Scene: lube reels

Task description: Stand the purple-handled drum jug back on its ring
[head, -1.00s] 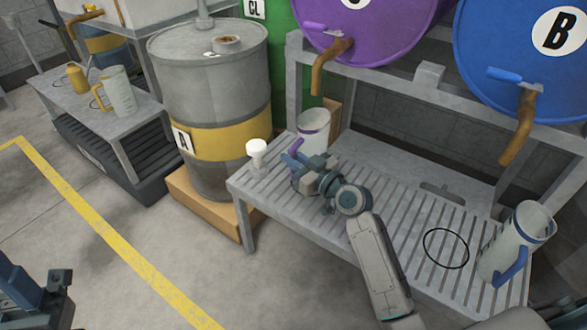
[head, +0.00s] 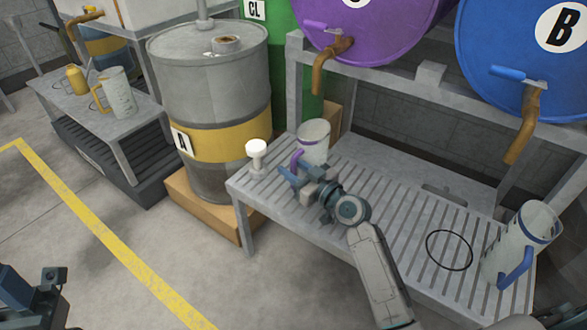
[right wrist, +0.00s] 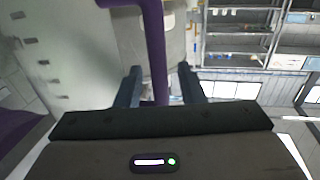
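The purple-handled jug (head: 314,140) is pale, with a purple band near its rim. It stands about upright over the far left of the slatted rack, below the purple drum's tap. Its base is partly hidden by my right gripper (head: 294,178). In the right wrist view the purple handle (right wrist: 156,50) passes between the two fingers (right wrist: 160,88), with a gap showing on each side, so the gripper looks open around it. No ring shows under this jug. A black ring (head: 449,250) lies bare on the rack's right half. My left gripper (head: 45,305) is partly in view at bottom left.
A blue-handled jug (head: 522,245) stands at the rack's right end. A white-topped object (head: 256,156) stands at the left end, close to my right gripper. Brown taps (head: 325,65) hang above from the purple and blue drums. Grey drum A (head: 208,110) stands left.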

